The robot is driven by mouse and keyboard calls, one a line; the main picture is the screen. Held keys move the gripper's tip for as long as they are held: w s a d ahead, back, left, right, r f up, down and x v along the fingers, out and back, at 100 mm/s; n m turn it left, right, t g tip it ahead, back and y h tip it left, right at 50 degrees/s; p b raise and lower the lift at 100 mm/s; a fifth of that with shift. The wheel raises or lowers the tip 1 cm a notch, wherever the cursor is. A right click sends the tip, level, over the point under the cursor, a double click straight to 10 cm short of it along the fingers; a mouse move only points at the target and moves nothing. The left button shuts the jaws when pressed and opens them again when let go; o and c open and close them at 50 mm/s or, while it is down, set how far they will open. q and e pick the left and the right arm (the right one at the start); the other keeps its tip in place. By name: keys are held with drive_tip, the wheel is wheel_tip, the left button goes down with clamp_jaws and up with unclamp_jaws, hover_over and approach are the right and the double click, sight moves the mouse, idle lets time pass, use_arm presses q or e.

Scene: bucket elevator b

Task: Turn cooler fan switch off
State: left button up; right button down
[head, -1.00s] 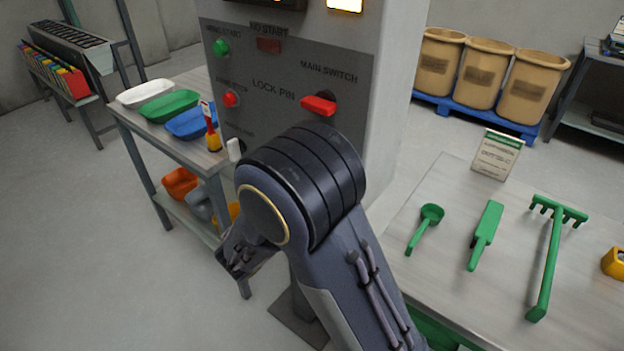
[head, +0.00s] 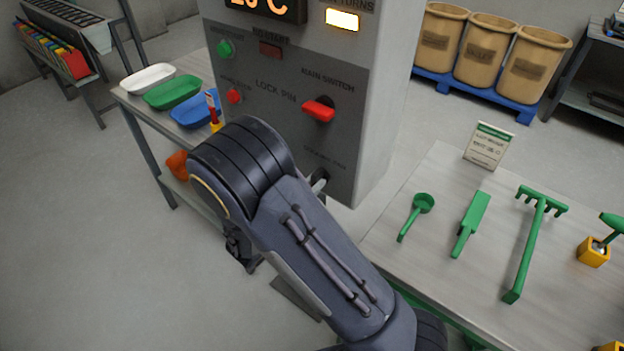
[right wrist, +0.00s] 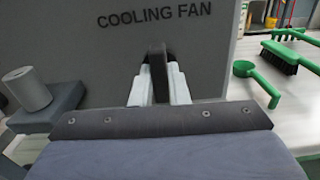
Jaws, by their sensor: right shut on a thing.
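The grey control panel (head: 345,150) carries a small label in its lower right part. In the right wrist view the label reads COOLING FAN. Below it is the dark cooling fan switch (right wrist: 157,68), a narrow upright lever. My right gripper (right wrist: 159,84) has its two pale fingers on either side of this lever and is shut on it. In the head view my right arm covers most of the gripper and the panel's lower left. My left gripper is not in view.
The red main switch (head: 319,110), a green button (head: 225,48) and a red button (head: 234,96) are on the panel. A table (head: 455,290) with green tools stands at the right. A shelf with coloured trays (head: 172,92) is at the left.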

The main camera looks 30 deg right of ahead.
drive_tip(key=shift+f+n, duration=0.1)
drive_tip(key=shift+n, duration=0.2)
drive_tip(key=c, duration=1.4)
unclamp_jaws()
drive_tip(key=shift+a, duration=0.1)
drive_tip(key=b+v, duration=0.1)
drive_tip(key=v, duration=0.6)
drive_tip(key=shift+s+a, duration=0.15)
drive_tip(key=shift+a, duration=0.15)
